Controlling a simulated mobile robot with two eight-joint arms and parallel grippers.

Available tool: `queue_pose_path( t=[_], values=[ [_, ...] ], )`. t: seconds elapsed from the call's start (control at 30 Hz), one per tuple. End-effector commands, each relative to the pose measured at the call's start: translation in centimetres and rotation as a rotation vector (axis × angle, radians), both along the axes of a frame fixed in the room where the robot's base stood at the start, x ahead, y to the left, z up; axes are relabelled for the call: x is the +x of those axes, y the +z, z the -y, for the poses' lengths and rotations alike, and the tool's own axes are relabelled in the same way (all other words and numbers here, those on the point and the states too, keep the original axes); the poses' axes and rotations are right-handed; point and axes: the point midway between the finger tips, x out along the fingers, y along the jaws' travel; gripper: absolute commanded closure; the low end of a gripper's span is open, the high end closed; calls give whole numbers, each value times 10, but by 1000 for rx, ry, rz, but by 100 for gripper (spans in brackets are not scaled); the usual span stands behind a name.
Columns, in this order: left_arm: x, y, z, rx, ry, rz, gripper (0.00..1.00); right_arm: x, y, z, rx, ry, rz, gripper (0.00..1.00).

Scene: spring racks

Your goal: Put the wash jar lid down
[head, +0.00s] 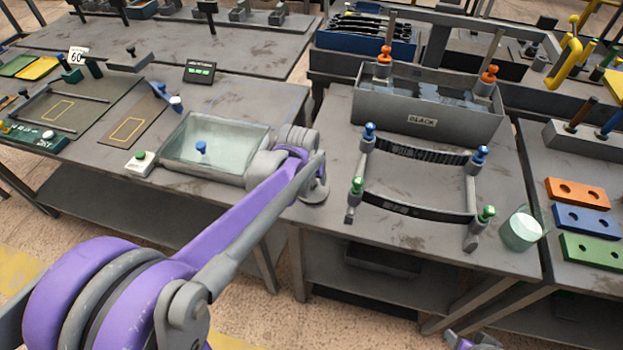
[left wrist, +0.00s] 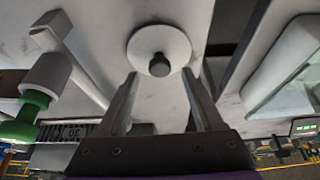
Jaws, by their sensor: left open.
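The wash jar lid, a pale round disc with a dark knob, lies flat on the grey tabletop in the left wrist view (left wrist: 145,45). My left gripper (left wrist: 160,85) is open, its two fingers apart with the knob showing just beyond and between their tips; whether they touch it I cannot tell. In the head view my left gripper (head: 318,182) is low over the table, right of the glass tray, and largely covers the lid. The wash jar (head: 522,232), clear with pale contents, stands open at the table's right edge. Part of my right arm shows at the bottom edge.
The glass tray (head: 177,163) with a blue-knobbed piece stands left of my gripper. Right of it is a rack of posts (head: 470,190) with green and blue knobs and dark springs across. A grey tank labelled BLACK (head: 385,112) stands behind. A gap separates the two tables.

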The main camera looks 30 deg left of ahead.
Motion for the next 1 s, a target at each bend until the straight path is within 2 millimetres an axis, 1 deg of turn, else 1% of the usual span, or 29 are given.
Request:
queue_pose_path(
  t=[0.03, 0.1, 0.3, 0.4, 0.53, 0.57, 0.67, 0.77, 0.8, 0.9, 1.0],
  values=[
    [-5, 12, 1, 0, 0, 1, 32, 1, 3, 0, 0, 0, 1, 50],
    [-10, 26, 2, 0, 0, 1, 32, 1, 5, 0, 0, 0, 3, 50],
    [-26, 65, 6, 0, 0, 1, 32, 3, 10, 0, 0, 0, 6, 50],
    [-31, 78, 7, 0, 0, 0, 32, 4, 12, 0, 0, 0, 7, 50],
    [-36, 88, 9, 0, -1, 0, 32, 4, 13, 0, 0, 0, 8, 50],
    [-38, 89, 10, 0, -3, 1, 32, 4, 13, 0, 0, 0, 8, 50],
    [-55, 86, 22, 2, -26, 7, 32, 4, 13, 0, 0, 0, 8, 50],
    [-87, 73, 44, 3, -73, 22, 32, 4, 13, 0, 0, 0, 8, 50],
    [-103, 66, 54, 4, -95, 30, 32, 4, 13, 0, 0, 0, 8, 50],
    [-140, 45, 74, 7, -149, 47, 32, 4, 13, 0, 0, 0, 7, 50],
    [-170, 25, 88, 8, -193, 64, 32, 4, 13, 0, 0, 0, 7, 50]
  ],
)
